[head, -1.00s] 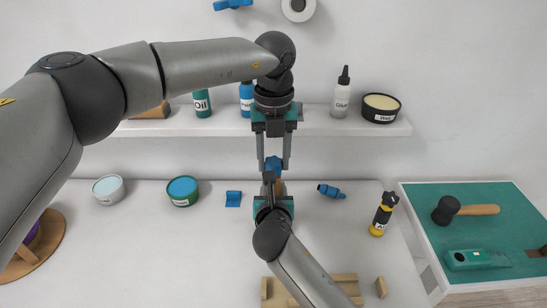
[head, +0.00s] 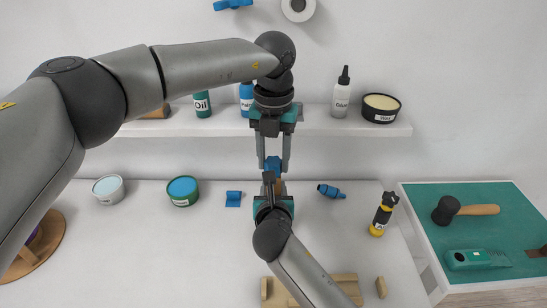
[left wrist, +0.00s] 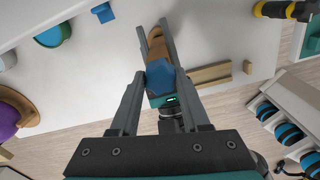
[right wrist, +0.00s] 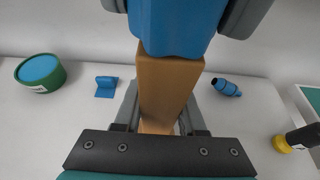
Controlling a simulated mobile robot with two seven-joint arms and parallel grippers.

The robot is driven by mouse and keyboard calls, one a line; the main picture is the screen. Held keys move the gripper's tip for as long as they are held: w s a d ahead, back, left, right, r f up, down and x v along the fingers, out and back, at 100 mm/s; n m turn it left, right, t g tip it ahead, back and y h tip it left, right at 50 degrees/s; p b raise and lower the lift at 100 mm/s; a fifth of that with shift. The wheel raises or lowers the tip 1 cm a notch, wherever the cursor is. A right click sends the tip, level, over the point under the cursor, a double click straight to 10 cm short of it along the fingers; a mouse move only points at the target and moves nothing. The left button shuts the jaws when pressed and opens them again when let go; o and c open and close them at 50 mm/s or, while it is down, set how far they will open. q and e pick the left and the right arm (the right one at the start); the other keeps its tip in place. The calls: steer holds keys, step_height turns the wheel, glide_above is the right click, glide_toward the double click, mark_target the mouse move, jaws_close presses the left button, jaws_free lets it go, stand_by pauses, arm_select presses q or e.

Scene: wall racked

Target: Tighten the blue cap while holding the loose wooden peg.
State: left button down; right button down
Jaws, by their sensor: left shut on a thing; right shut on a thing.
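The blue cap (head: 273,164) sits on top of the wooden peg (right wrist: 165,90), which stands upright. My left gripper (head: 273,160) comes down from above and is shut on the blue cap; the cap also shows between its fingers in the left wrist view (left wrist: 160,77). My right gripper (head: 273,188) comes up from below and is shut on the wooden peg under the cap. The lower part of the peg is mostly hidden by my right gripper in the head view. In the right wrist view the cap (right wrist: 178,25) meets the peg's upper end.
A white shelf (head: 230,127) holds bottles and a black tin (head: 381,108). On the white table are a green tub (head: 183,191), a small blue piece (head: 233,199), a blue fitting (head: 331,191) and a black-yellow tool (head: 383,215). A teal tray (head: 500,230) stands at right.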

mark_target(273, 161)
arm_select(q)
steer(key=m, duration=0.6)
steer(key=shift+m, duration=0.3)
steer(key=m, duration=0.6)
stand_by(0.4)
steer(key=shift+c, duration=1.8)
jaws_free()
steer(key=shift+r, duration=0.1)
step_height(273, 161, up, 12)
arm_select(e)
steer(key=shift+c, duration=2)
jaws_free()
